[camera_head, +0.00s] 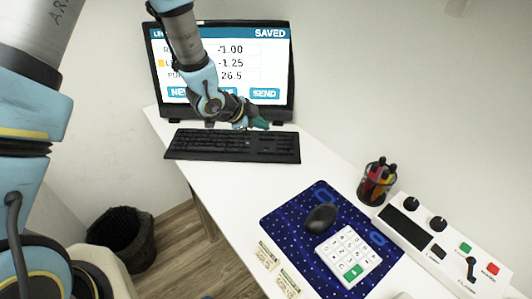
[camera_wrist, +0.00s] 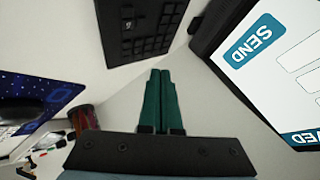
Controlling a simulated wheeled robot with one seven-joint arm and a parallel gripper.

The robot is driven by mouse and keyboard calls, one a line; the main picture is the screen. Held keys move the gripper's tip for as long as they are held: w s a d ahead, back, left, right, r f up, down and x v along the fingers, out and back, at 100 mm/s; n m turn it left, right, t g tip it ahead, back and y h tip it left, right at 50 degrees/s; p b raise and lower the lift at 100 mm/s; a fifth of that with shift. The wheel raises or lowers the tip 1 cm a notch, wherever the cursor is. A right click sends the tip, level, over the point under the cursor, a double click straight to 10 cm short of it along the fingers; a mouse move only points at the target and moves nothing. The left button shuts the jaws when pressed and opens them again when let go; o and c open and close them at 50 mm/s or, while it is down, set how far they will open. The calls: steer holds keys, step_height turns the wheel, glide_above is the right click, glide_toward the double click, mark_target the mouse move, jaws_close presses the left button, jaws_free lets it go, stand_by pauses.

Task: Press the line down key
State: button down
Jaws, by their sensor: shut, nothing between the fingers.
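The black keyboard (camera_head: 215,146) lies on the white desk in front of the monitor (camera_head: 285,75); part of it shows at the top of the wrist view (camera_wrist: 112,30). I cannot read its key labels, so I cannot tell which key is line down. The screen reads SAVED, with -1.00, -1.25 and 26.5 in rows and an orange mark beside the second row. My gripper (camera_head: 258,124) is near the keyboard's far right edge, in front of the screen. Its green fingers (camera_wrist: 161,98) are shut and empty, and seem apart from the keys.
A white keypad (camera_head: 341,247) with one green key and a black mouse (camera_head: 321,218) rest on a blue mat (camera_head: 282,212). A pen cup (camera_head: 371,186) and a white control box (camera_head: 424,251) stand at right. Two paper labels (camera_head: 266,256) lie left of the mat. Desk between keyboard and mat is clear.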

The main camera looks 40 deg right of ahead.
step_height(320, 180, down, 7)
steer(key=b, duration=0.4)
steer(key=shift+b, duration=0.3)
stand_by(1.6)
steer(key=shift+f+b, duration=0.35)
steer(key=shift+b, duration=0.05)
steer(key=shift+f+b, duration=0.45)
steer(key=shift+f, duration=0.05)
stand_by(0.6)
steer(key=shift+r, duration=0.1)
steer(key=shift+r+p, duration=0.6)
steer(key=shift+r, duration=0.25)
steer(key=shift+r, duration=0.1)
step_height(320, 180, up, 5)
steer(key=p, duration=0.3)
